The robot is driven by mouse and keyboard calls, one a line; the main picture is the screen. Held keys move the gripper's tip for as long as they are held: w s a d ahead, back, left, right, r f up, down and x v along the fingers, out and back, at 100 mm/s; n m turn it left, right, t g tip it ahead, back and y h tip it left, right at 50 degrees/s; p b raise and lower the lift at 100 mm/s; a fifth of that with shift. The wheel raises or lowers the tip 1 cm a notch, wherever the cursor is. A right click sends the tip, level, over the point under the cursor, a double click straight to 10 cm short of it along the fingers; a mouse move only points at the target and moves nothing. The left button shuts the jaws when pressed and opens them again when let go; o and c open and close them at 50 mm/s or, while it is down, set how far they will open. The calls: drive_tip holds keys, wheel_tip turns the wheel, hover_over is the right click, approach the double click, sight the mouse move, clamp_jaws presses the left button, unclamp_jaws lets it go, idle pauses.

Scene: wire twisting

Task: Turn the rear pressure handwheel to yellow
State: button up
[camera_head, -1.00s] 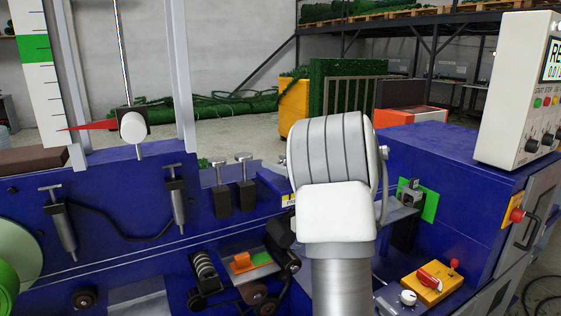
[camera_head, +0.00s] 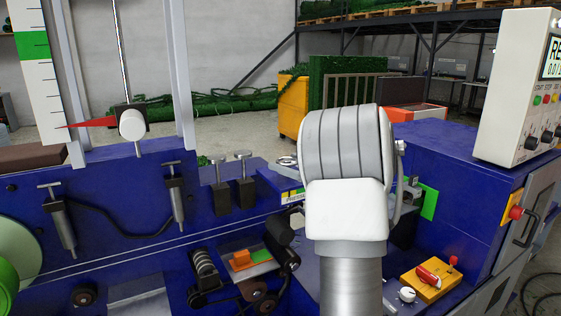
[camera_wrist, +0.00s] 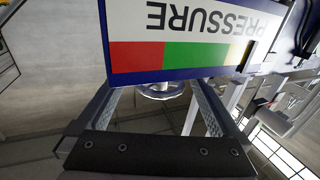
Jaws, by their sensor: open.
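The rear pressure handwheel (camera_head: 287,161) shows in the head view as a small metal ring on top of the blue machine, just left of my arm. In the wrist view the handwheel (camera_wrist: 160,90) lies between my open fingers, partly hidden behind the label block; I cannot tell whether they touch it. The pressure label (camera_wrist: 190,20) appears upside down there, with red, green and pale yellow bands. A dark marker (camera_wrist: 248,55) stands near the yellow end; its exact reading is unclear. My gripper (camera_wrist: 150,88) is open and empty; my arm hides it in the head view.
Two T-handled posts (camera_head: 233,180) stand left of the handwheel. A white control box (camera_head: 519,95) stands at the right. A yellow switch box (camera_head: 431,283) with a red knob sits low at the right. A scale with a red pointer (camera_head: 92,122) rises at the left.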

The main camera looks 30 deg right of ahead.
drive_tip(key=v, duration=1.4)
